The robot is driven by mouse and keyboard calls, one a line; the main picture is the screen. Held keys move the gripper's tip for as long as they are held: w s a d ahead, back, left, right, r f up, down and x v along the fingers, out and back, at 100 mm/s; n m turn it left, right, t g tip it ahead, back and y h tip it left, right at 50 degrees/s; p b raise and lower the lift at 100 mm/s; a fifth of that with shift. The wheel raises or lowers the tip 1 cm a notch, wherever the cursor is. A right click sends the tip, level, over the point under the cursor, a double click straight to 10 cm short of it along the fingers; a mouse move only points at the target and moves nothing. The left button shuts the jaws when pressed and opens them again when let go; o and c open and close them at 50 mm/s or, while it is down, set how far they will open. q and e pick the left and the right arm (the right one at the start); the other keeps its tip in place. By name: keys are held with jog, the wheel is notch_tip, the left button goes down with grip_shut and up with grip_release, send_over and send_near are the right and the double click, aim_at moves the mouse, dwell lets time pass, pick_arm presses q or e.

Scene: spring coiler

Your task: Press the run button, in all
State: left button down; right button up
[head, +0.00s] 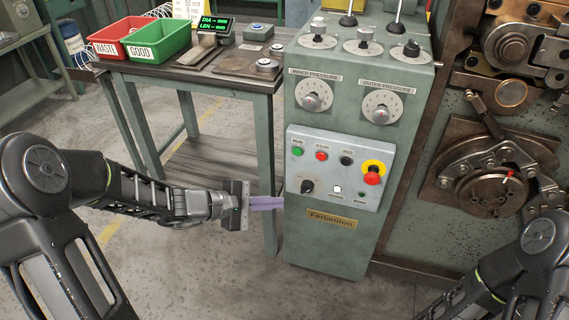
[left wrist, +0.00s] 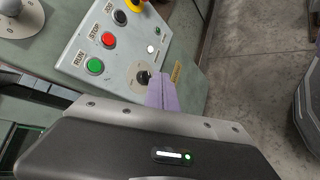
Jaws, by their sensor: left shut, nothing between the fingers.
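The green RUN button (head: 298,151) is at the upper left of the light grey control panel (head: 330,165) on the green machine pedestal. It also shows in the left wrist view (left wrist: 96,66), beside the red STOP button (left wrist: 108,39). My left gripper (head: 283,202) is shut and empty, its purple fingers pointing right at the panel's lower left edge, below the RUN button. In the left wrist view its fingers (left wrist: 162,95) lie near the black selector knob (left wrist: 143,77); I cannot tell whether they touch anything. My right gripper is out of view; only part of my right arm shows.
A red emergency stop (head: 372,173) on a yellow ring sits at the panel's right. Pressure dials (head: 311,98) are above the panel. A table with a red bin (head: 116,33) and a green bin (head: 158,42) stands at the left. Open floor lies in front.

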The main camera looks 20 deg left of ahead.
aim_at(297, 152)
pick_arm(q)
jog(key=r, duration=0.1)
jog(key=w+r+t+h, duration=0.1)
jog(key=r, duration=0.1)
jog(key=r+t, duration=0.1)
jog(key=r, duration=0.1)
jog(key=shift+w+d, duration=0.15)
jog(key=shift+d, duration=0.15)
jog(key=shift+w, duration=0.1)
jog(key=shift+w+d, duration=0.15)
jog(key=shift+w, duration=2)
jog(key=shift+w+d, duration=0.15)
jog(key=shift+w, duration=2)
jog(key=shift+w+f, duration=0.1)
jog(key=shift+w, duration=0.05)
jog(key=shift+w, duration=0.25)
